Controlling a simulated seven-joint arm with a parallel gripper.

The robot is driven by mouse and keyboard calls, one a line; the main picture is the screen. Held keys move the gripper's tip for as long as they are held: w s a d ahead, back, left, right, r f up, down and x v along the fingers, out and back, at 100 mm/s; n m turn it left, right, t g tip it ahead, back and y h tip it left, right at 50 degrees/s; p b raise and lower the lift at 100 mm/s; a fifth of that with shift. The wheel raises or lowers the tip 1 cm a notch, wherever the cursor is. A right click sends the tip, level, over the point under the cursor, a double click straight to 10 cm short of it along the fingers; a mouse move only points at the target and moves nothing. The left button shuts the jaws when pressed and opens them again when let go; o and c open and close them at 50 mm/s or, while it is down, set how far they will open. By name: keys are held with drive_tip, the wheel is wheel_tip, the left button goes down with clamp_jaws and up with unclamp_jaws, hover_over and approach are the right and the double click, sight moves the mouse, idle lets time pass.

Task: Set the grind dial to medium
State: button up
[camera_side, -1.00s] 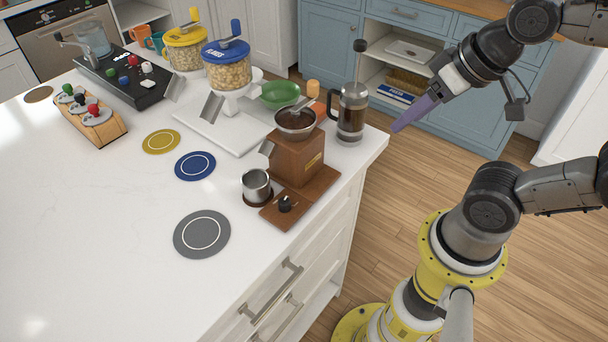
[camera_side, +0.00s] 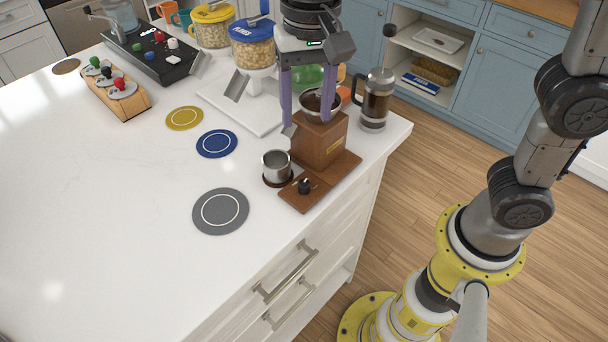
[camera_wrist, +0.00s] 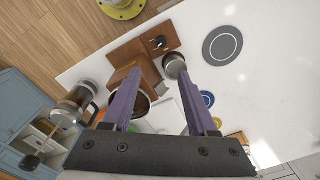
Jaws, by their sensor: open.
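The grind dial (camera_side: 304,186) is a small black knob on the front of the wooden grinder's base (camera_side: 325,187). It also shows in the wrist view as a dark knob (camera_wrist: 159,43). The wooden grinder (camera_side: 320,146) has a metal bowl on top holding dark contents. My gripper (camera_side: 306,126) points down with its two purple fingers spread and empty, over the top of the grinder and behind the dial in the side view. In the wrist view the fingers (camera_wrist: 162,98) are wide apart. The dial's setting is too small to read.
A metal cup (camera_side: 276,165) stands beside the grinder base. A French press (camera_side: 376,98) stands close to the right. Two bean hoppers, yellow (camera_side: 212,30) and blue (camera_side: 252,52), stand behind.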

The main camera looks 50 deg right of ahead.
sight(304, 183)
drive_tip(key=f, duration=1)
drive_tip(key=a+f, duration=0.1)
drive_tip(key=f, duration=0.3)
drive_tip(key=shift+s+f, duration=0.2)
drive_tip(key=shift+f, duration=0.2)
clamp_jaws()
